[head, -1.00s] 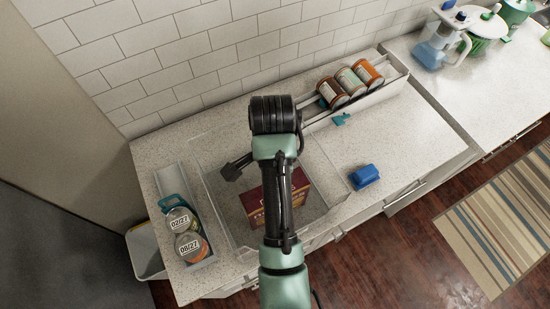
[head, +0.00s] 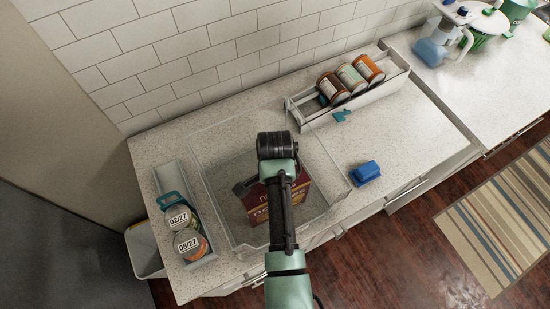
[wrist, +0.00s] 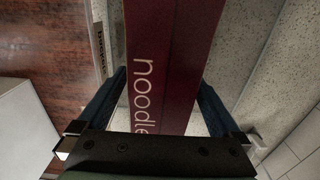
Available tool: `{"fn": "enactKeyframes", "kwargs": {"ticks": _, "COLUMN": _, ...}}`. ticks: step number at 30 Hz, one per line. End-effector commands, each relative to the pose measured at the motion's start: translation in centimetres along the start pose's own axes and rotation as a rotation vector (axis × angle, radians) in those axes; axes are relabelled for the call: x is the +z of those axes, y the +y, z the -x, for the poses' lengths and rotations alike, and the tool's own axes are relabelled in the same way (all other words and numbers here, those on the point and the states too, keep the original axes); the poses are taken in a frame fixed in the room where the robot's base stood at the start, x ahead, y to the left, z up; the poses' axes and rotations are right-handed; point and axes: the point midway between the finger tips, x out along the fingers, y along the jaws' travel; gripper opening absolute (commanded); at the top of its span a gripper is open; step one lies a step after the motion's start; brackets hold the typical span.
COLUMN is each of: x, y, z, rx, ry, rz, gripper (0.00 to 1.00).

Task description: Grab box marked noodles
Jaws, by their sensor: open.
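The dark red noodles box (head: 258,212) stands inside a clear bin (head: 219,216) on the counter, partly hidden behind my arm in the head view. In the wrist view the noodles box (wrist: 170,50) fills the middle, with "noodle" readable along its face. My gripper (wrist: 163,82) is open, with one blue finger on each side of the box. A gap shows at the lower right between box and finger; I cannot tell whether either finger touches it. In the head view my arm hides most of the gripper.
A narrow bin with date-labelled cans (head: 187,243) stands at the left. A white rack holds several cans (head: 350,77) at the back. A blue object (head: 365,173) lies right of the clear bin. A tiled wall (head: 190,65) rises behind.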

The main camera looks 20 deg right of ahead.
Motion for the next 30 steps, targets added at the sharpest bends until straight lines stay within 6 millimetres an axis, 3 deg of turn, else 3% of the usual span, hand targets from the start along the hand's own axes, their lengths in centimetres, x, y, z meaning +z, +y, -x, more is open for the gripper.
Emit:
{"fn": "enactKeyframes", "kwargs": {"ticks": 9, "x": 0.01, "y": 0.01, "z": -0.5, "rx": -0.001, "ry": 0.0, "rz": 0.0, "gripper": 0.98}}
{"fn": "enactKeyframes", "kwargs": {"ticks": 25, "x": 0.01, "y": -0.01, "z": -0.45, "rx": -0.001, "ry": 0.0, "rz": 0.0, "gripper": 0.03}}
{"fn": "enactKeyframes", "kwargs": {"ticks": 30, "x": -0.01, "y": -0.08, "z": -0.36, "rx": -0.003, "ry": 0.001, "rz": 0.0, "gripper": 0.0}}
